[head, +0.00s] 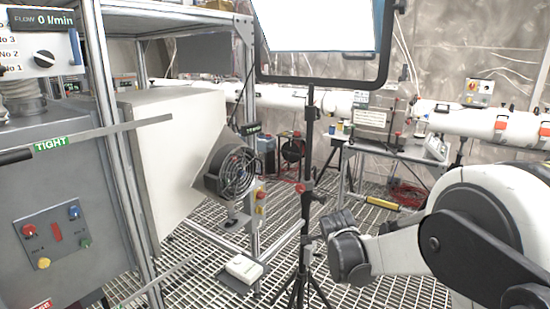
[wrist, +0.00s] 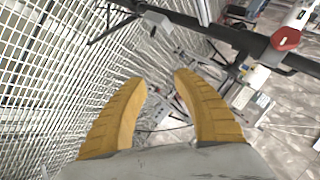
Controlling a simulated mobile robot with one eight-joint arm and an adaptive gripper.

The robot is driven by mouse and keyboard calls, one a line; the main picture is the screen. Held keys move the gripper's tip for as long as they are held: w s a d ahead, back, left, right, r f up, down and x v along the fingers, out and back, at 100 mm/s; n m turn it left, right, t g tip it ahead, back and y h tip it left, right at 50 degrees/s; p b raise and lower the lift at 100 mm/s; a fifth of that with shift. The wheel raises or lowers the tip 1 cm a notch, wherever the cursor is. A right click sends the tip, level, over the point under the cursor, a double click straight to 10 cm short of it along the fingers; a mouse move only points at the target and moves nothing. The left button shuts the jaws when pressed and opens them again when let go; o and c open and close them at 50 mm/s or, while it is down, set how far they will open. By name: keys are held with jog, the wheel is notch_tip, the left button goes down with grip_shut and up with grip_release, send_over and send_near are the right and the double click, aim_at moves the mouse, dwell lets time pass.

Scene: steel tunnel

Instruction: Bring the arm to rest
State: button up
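My white and dark arm (head: 470,235) reaches in from the right of the head view, bent, with a dark grey part at its left end close to a black tripod stand. The fingers of my gripper do not show clearly in the head view. In the wrist view my gripper (wrist: 161,77) has two ribbed yellow fingers, parted with a clear gap between them. Nothing is held between them. Beyond the fingertips are the grating floor and blurred equipment, apart from the fingers.
The tripod (head: 308,190) carries a bright panel (head: 318,25) left of my arm. A fan (head: 232,172) on a white duct, a grey control cabinet (head: 60,205) and a metal frame fill the left. A table (head: 400,150) stands behind my arm. Some grating floor (head: 385,285) is open below it.

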jog(key=s+d+r+n, duration=0.1)
jog(key=s+r+n, duration=0.4)
jog(key=s+r, duration=0.5)
jog(key=s+f+n+g+y, duration=0.2)
jog(key=s+n, duration=0.7)
jog(key=s, duration=1.7)
jog(key=shift+s+a+f, duration=0.2)
jog(key=shift+s+f, duration=0.1)
jog(key=shift+f, duration=0.05)
